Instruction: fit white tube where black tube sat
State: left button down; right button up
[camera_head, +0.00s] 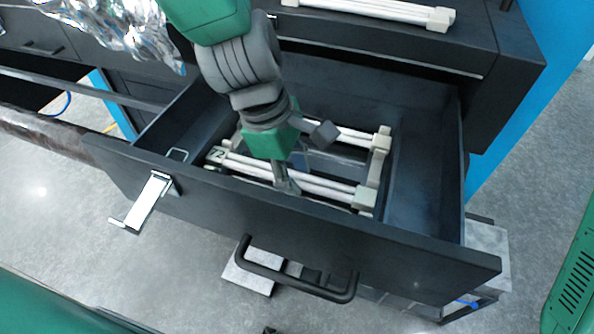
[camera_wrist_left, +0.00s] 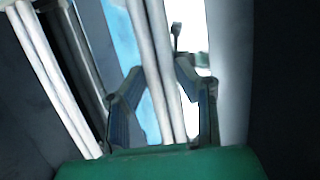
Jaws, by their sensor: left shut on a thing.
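Long white tubes lie in an open dark drawer (camera_head: 430,262), in a front group (camera_head: 325,188) and a rear group (camera_head: 352,132), with pale blocks at their ends. My left gripper (camera_head: 302,162) reaches down into the drawer at these tubes. In the left wrist view, its two dark fingers (camera_wrist_left: 160,70) stand on either side of a white tube (camera_wrist_left: 150,35) and are shut on it. The wrist hides part of the tubes in the head view. I cannot make out a black tube for certain. My right gripper is not in view.
More white tubes (camera_head: 375,8) lie on the cabinet top behind. The drawer front has a black handle (camera_head: 295,275) and a metal bracket (camera_head: 148,203). A dark brown roll (camera_head: 45,133) and crumpled silver film (camera_head: 115,28) are at left. The drawer's right side is clear.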

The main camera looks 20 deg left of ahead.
pick_arm(q)
jog(key=c, duration=1.2)
grip_release()
jog(key=shift+d+r, duration=0.1)
jog(key=shift+d, duration=0.2)
jog(key=shift+r, duration=0.25)
jog(key=p+v, duration=0.1)
jog(key=v, duration=1)
jog(key=shift+a+r, duration=0.2)
jog(key=shift+s, duration=0.1)
